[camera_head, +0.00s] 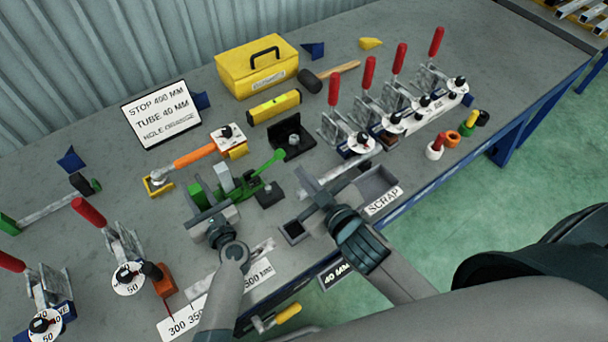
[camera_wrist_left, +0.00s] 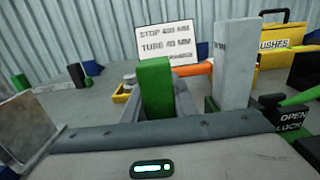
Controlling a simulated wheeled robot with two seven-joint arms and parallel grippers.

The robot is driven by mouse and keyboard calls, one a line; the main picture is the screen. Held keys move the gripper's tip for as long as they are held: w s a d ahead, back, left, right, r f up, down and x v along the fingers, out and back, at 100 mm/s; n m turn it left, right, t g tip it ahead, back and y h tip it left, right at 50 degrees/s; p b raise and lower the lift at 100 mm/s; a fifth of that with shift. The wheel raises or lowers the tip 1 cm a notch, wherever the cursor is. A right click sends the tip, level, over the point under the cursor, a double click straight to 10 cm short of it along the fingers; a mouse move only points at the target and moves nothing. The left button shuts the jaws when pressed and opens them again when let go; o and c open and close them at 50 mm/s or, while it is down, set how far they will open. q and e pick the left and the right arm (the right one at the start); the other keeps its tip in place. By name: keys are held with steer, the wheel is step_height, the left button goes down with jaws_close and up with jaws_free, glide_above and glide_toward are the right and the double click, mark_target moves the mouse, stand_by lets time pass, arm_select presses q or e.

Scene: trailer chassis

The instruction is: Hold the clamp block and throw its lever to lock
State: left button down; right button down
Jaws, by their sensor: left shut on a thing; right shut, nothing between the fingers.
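The green clamp block (camera_head: 236,193) sits on the table near the middle of the head view, with a pale upright post on it. Its green lever (camera_head: 268,166) slants up to the right. My left gripper (camera_head: 207,196) is shut on the block's green upright part, which stands between the fingers in the left wrist view (camera_wrist_left: 155,88). An "OPEN / LOCK" label (camera_wrist_left: 290,121) shows at the right there, beside part of the lever. My right gripper (camera_head: 318,190) is shut and empty, to the right of the lever and apart from it. The fingers partly hide the block's base.
A black block (camera_head: 291,138) and a small dark block (camera_head: 269,194) stand near the lever. A scrap tray (camera_head: 378,184) is right of my right gripper. Red-handled clamps (camera_head: 400,100) stand behind it. An orange-handled tool (camera_head: 195,155) and a sign (camera_head: 162,113) are behind the block.

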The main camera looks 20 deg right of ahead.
mark_target(202, 202)
arm_select(q)
steer(key=c, duration=1.1)
jaws_free()
steer(key=shift+s, duration=0.1)
steer(key=shift+b+v, duration=0.35)
steer(key=shift+v, duration=3.6)
steer(key=o, duration=0.5)
steer(key=shift+o, duration=0.2)
